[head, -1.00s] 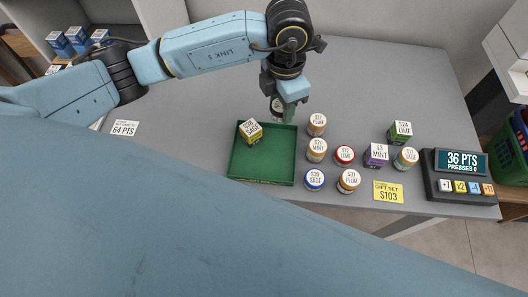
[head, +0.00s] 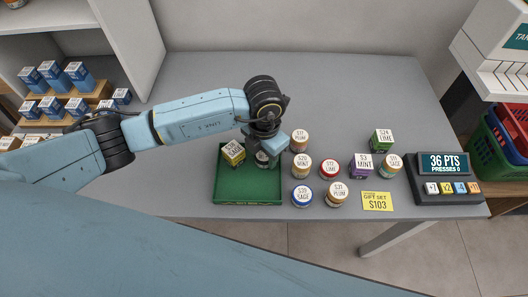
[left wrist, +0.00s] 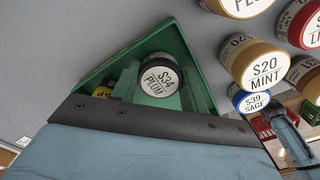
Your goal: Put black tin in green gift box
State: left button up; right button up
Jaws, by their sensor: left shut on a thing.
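The green gift box (head: 248,198) is an open tray on the grey counter. A yellow-sided sage box (head: 233,153) sits in its far left part. My left gripper (head: 264,161) is at the far right part of the green box, pointing down, shut on the black tin. In the left wrist view the black tin (left wrist: 160,77) has a dark rim and a white lid reading S34 PLUM. It appears within the green box walls. I cannot tell whether it touches the floor of the box. In the head view the gripper mostly hides the tin. My right gripper is not in view.
Several round tins, such as a red one (head: 329,169) and a blue one (head: 302,196), stand close right of the box. A purple mint box (head: 361,166), a green lime box (head: 382,141) and a points display (head: 443,178) are farther right. The back counter is clear.

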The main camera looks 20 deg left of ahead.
pick_arm(q)
jog(key=shift+f, duration=0.2)
jog(key=o, duration=1)
jog(key=shift+r, duration=0.15)
notch_tip(320, 180, up, 12)
jog(key=shift+r+p, duration=0.1)
jog(key=shift+p, duration=0.3)
